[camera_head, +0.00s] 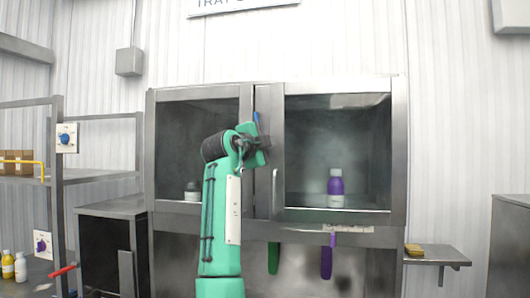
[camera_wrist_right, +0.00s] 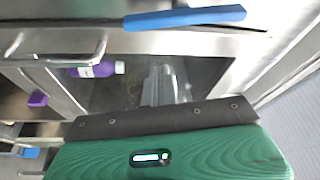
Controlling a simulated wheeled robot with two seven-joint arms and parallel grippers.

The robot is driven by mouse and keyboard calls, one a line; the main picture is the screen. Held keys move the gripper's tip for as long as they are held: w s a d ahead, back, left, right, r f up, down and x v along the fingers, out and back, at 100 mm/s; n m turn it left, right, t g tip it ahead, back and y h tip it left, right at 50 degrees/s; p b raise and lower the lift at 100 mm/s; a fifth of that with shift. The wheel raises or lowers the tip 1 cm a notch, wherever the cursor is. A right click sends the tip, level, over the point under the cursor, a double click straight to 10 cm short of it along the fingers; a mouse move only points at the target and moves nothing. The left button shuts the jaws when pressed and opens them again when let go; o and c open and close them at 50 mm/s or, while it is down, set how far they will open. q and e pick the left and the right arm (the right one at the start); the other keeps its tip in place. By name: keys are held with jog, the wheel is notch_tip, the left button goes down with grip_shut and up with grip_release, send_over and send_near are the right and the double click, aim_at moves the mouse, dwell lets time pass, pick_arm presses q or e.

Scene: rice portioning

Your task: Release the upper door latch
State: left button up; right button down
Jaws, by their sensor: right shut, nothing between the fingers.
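The upper door latch is a blue lever (camera_head: 257,119) on the steel post between the two cabinet doors, near the top. It stands nearly upright in the head view. In the right wrist view the blue lever (camera_wrist_right: 185,17) lies across the top edge of the picture. My right gripper (camera_head: 262,147) is shut and empty, just below the lever in the head view; I see no clear contact. Its green and dark body (camera_wrist_right: 165,120) fills the lower wrist view. The right glass door (camera_head: 398,150) looks closed. My left gripper is not in view.
A silver handle (camera_head: 275,190) is on the right door. A purple bottle (camera_head: 336,188) and a dark jar (camera_head: 192,191) stand inside the cabinet. Green (camera_head: 273,258) and purple (camera_head: 327,257) levers hang below. A small shelf (camera_head: 437,254) juts out at right.

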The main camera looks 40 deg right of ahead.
jog(key=b+v, duration=0.2)
jog(key=v, duration=0.4)
jog(key=shift+s+f+b, duration=0.2)
jog(key=shift+b, duration=0.1)
jog(key=shift+a, duration=0.2)
